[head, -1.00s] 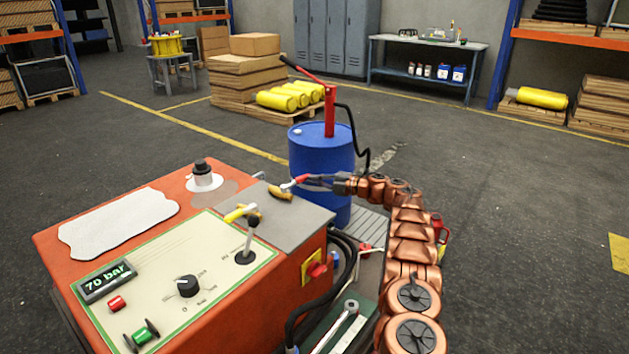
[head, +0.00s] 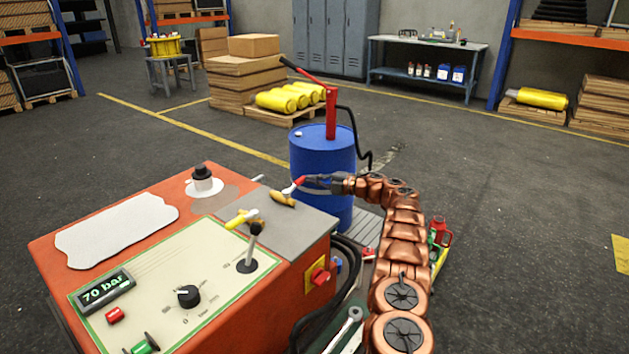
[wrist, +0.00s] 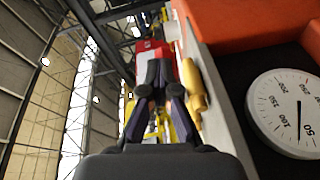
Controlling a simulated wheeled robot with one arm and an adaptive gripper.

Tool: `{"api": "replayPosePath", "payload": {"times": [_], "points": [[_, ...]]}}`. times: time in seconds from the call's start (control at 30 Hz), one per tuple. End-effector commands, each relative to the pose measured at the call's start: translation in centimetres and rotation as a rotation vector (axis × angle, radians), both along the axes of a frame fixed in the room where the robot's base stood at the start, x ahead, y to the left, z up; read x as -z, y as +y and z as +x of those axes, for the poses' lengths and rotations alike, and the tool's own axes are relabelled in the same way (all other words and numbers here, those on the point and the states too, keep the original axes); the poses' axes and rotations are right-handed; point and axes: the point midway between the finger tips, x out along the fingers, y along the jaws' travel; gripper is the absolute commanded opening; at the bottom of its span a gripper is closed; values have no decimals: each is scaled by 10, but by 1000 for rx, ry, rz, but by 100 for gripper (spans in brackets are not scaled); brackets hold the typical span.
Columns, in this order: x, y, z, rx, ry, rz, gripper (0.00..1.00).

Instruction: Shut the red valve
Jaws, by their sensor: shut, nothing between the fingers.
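My gripper (head: 306,183) is shut and empty, held level above the right edge of the grey top of the orange console (head: 110,225). A small red piece with a pale end (head: 298,184) shows right at its fingertips in the head view; I cannot tell whether it is the valve handle or whether they touch. In the wrist view my shut fingers (wrist: 152,78) point at a red block (wrist: 152,58) beyond them. A red knob on a yellow plate (head: 318,277) sits on the console's side. Another small red part (head: 368,252) shows low behind the console.
A blue drum (head: 322,165) with a red hand pump (head: 331,112) stands just beyond my gripper. A round gauge (wrist: 290,112) shows right in the wrist view. Dark hoses (head: 345,270) run beside the console. Open floor lies right.

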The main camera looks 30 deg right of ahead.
Motion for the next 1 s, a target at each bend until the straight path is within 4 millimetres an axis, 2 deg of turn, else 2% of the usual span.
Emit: {"api": "replayPosePath", "payload": {"times": [0.03,0.3,0.43,0.53,0.7,1.0], "points": [[-3,14,6,-18,-5,0,0],[-4,14,5,-19,-7,0,0],[-5,8,-2,-21,-6,0,0],[-7,-4,-15,-18,-8,1,0],[-5,-34,-44,-2,-3,2,0],[-6,-69,-83,3,-3,1,0]]}}
